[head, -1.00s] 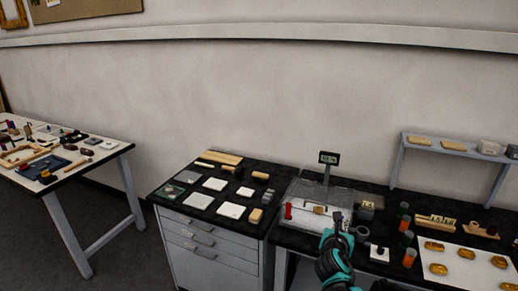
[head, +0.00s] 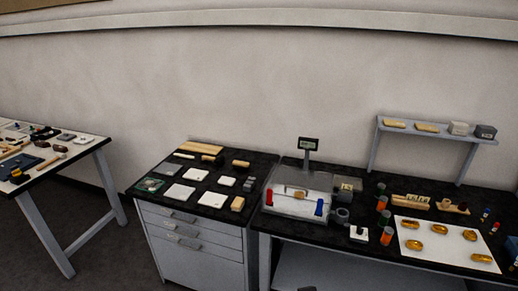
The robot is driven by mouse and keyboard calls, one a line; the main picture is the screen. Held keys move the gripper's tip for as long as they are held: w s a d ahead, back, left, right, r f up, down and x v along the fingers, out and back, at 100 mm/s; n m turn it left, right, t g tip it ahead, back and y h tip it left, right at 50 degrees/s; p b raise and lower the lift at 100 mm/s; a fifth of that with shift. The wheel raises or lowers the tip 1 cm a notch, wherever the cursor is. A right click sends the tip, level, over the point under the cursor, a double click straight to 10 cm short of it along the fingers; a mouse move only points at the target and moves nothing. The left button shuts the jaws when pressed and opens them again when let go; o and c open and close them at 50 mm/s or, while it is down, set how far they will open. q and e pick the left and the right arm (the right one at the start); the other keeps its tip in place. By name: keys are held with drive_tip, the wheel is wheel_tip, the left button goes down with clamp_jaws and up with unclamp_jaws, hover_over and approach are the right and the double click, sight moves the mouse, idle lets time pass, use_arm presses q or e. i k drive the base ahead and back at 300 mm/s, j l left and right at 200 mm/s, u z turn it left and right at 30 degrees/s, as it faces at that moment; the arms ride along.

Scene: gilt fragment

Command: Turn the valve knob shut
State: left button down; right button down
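A pale box with a see-through cover (head: 291,208) stands on the dark bench top, with a small display on a post behind it. A red upright part (head: 269,198) is at its left front and a blue one (head: 319,208) at its right front. A small round dark grey part (head: 342,215) sits just right of the box. I cannot tell which of these is the valve knob, or how far it is turned. Neither of my grippers shows clearly. A bit of teal at the right edge may be part of my arm.
A white sheet (head: 446,243) with several amber pieces lies to the right. Orange-and-grey jars (head: 387,236) stand between it and the box. A grey shelf (head: 437,132) is behind. A drawer cabinet (head: 192,238) with white tiles stands left, beyond it another table (head: 82,156).

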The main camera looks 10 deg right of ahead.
sight(360, 230)
drive_tip(key=z, duration=1.4)
drive_tip(key=i+l+z, duration=0.1)
drive_tip(key=i+l, duration=0.4)
drive_tip(key=i, duration=0.3)
drive_tip(key=l+z, duration=0.05)
